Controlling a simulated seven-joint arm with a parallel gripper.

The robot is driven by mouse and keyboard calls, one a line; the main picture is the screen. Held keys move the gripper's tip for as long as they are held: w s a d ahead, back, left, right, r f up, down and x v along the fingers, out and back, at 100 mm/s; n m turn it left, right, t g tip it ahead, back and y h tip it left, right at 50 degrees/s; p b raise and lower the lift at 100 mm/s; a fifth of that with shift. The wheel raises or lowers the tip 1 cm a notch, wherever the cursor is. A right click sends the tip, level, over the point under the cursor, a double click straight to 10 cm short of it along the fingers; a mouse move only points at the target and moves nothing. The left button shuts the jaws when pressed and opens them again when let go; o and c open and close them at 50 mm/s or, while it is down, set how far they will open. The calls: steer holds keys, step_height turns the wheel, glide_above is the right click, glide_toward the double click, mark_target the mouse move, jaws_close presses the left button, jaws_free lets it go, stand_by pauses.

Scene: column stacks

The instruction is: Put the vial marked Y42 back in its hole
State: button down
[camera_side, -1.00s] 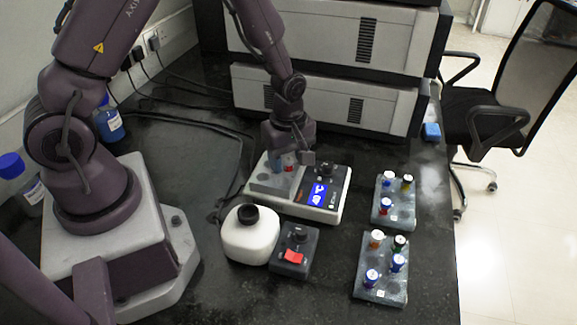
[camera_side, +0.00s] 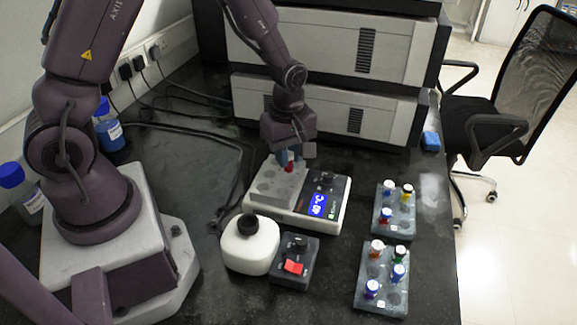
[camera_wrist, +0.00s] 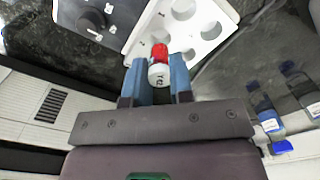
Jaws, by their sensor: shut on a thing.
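My gripper (camera_side: 290,160) is over the far end of the grey heating block (camera_side: 276,187). In the wrist view its blue fingers (camera_wrist: 161,80) are shut on a vial (camera_wrist: 158,76) with a white top and a red part. The writing on the top is small and tilted and looks like Y42. In the side view only a little red of the vial (camera_side: 289,168) shows below the fingers. I cannot tell whether its lower end is inside a hole. Two vial racks, a rear one (camera_side: 403,222) and a front one (camera_side: 368,301), stand at right.
The heater (camera_side: 322,222) has a lit display. A white bottle (camera_side: 250,250) and a dark box with a red switch (camera_side: 294,267) stand in front of it. Large instruments (camera_side: 330,104) close off the back. Dark bench is free between heater and racks.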

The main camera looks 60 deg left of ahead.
mark_target(291, 156)
steer(key=r, duration=0.3)
steer(key=d+r, duration=0.1)
steer(key=r, duration=0.1)
steer(key=shift+r, duration=0.25)
steer(key=d+f+m, duration=0.2)
steer(key=d, duration=0.6)
steer(key=w+d+f+m, duration=0.1)
steer(key=d+f+m, duration=0.1)
steer(key=d, duration=0.7)
steer(key=w+d+f+m, duration=0.1)
steer(key=d+f, duration=0.3)
steer(key=d, duration=0.5)
steer(key=shift+w+m, duration=0.2)
steer(key=shift+m, duration=0.5)
steer(key=shift+w+d+f, duration=0.25)
steer(key=shift+d+f, duration=0.35)
steer(key=shift+w+d+f, duration=0.3)
steer(key=shift+d+f, duration=0.25)
steer(key=shift+d, duration=0.05)
steer(key=shift+w+d+f, duration=0.25)
steer(key=shift+d+f, duration=0.35)
steer(key=shift+f, duration=0.65)
steer(key=shift+f, duration=0.4)
